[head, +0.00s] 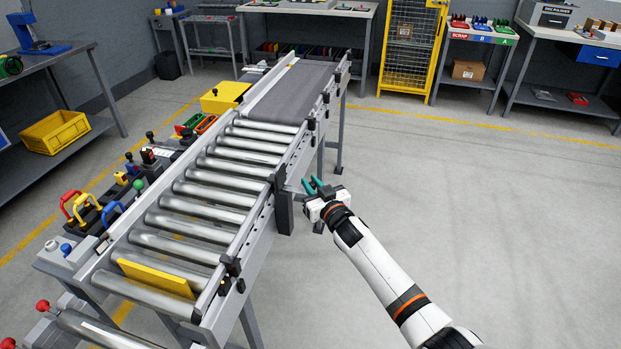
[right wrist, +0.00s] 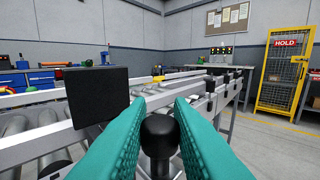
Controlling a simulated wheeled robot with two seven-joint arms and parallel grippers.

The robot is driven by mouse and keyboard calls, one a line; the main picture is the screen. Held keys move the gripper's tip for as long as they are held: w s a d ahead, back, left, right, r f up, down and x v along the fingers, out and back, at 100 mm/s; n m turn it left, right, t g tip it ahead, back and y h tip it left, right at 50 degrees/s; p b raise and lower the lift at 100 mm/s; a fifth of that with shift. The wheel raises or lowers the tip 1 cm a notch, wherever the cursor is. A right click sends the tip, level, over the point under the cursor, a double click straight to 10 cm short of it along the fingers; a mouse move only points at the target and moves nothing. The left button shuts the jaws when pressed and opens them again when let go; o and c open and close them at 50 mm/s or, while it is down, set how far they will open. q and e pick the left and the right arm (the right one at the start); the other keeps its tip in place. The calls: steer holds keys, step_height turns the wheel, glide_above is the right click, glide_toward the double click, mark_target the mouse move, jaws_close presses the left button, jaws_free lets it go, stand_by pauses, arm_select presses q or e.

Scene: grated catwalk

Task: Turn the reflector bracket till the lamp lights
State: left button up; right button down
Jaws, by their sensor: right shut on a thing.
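My right gripper (head: 313,186) is at the right side of the roller conveyor, beside its rail. In the right wrist view its teal fingers (right wrist: 160,140) are closed around a black rounded knob (right wrist: 160,135). A flat black plate (right wrist: 98,95) stands upright just left of the knob; it appears to be the reflector bracket's panel. In the head view a dark plate (head: 284,206) hangs at the rail left of the gripper. How plate and knob join is hidden. I cannot make out a lit bracket lamp. My left gripper is not in view.
The roller conveyor (head: 205,190) runs away to a belt section (head: 290,90), with small black fittings along its right rail. A yellow plate (head: 155,278) lies on the near rollers. Handles and levers line the left side. The floor on the right is clear.

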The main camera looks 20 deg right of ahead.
steer(key=shift+w+y, duration=0.1)
steer(key=shift+y, duration=0.2)
steer(key=c, duration=1.3)
jaws_free()
steer(key=s, duration=0.4)
steer(key=s+d, duration=0.1)
steer(key=s, duration=0.2)
steer(key=s+d, duration=0.1)
steer(key=s, duration=0.3)
steer(key=shift+s+d, duration=0.15)
steer(key=shift+s, duration=0.2)
